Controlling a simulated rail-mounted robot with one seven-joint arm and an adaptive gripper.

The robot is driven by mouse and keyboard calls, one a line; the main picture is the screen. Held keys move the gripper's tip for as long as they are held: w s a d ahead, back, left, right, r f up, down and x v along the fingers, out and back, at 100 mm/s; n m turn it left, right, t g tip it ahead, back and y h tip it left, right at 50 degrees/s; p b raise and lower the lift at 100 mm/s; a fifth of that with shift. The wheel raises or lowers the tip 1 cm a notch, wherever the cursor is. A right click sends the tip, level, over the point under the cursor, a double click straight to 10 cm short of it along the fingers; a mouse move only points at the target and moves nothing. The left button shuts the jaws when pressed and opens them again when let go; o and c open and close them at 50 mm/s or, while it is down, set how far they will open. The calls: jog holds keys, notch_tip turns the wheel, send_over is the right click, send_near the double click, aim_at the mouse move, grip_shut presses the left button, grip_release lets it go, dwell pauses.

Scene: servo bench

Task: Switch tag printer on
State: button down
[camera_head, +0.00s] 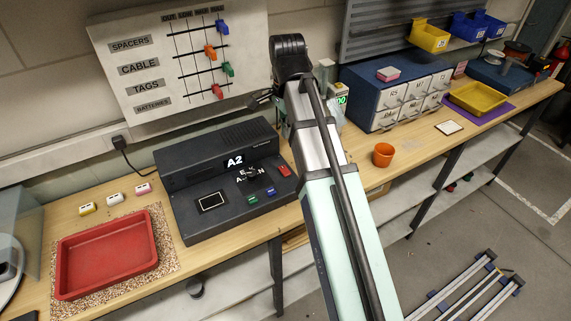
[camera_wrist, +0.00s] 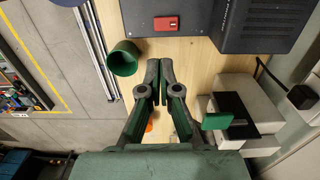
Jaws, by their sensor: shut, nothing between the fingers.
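In the wrist view the red switch (camera_wrist: 165,23) lies beyond my fingertips, near the machine's edge. I cannot tell its on or off position. My gripper (camera_wrist: 160,72) is shut and empty, over the bench and apart from the switch. In the head view my gripper (camera_head: 262,100) is small and partly hidden.
A green cup (camera_wrist: 124,60) stands on the bench beside my fingers. A pale device with a green display (camera_head: 341,100) is partly behind my arm. An orange cup (camera_head: 383,154), a drawer cabinet (camera_head: 395,95) and a red tray (camera_head: 105,258) are also on the bench.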

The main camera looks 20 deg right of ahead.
aim_at(287, 172)
jog(key=shift+f, duration=0.15)
notch_tip(287, 172, down, 14)
jog(key=p, duration=0.4)
dwell(0.5)
jog(key=shift+s, duration=0.1)
